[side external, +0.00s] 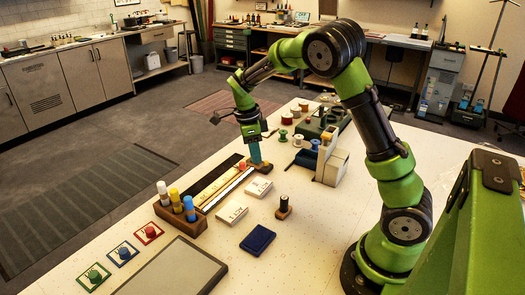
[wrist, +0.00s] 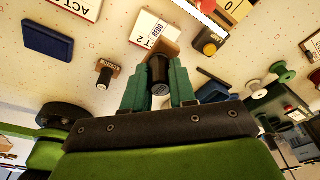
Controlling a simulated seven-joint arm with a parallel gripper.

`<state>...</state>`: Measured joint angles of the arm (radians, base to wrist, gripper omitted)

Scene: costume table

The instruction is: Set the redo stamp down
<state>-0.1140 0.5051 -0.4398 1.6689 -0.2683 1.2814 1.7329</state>
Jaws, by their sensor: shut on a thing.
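My gripper (wrist: 160,88) is shut on the black handle of a stamp (wrist: 159,72), seen in the wrist view. The stamp has a wooden base, and the word REDO shows beside it, over the white ACT 2 card (wrist: 143,37). In the side view my gripper (side external: 255,159) points down low over the table, just behind the ACT 2 card (side external: 259,188). The fingers hide most of the held stamp there. I cannot tell whether its base touches the table.
A second stamp (side external: 283,207) stands near the blue pad (side external: 258,239). An ACT 1 card (side external: 232,216) lies left of it.

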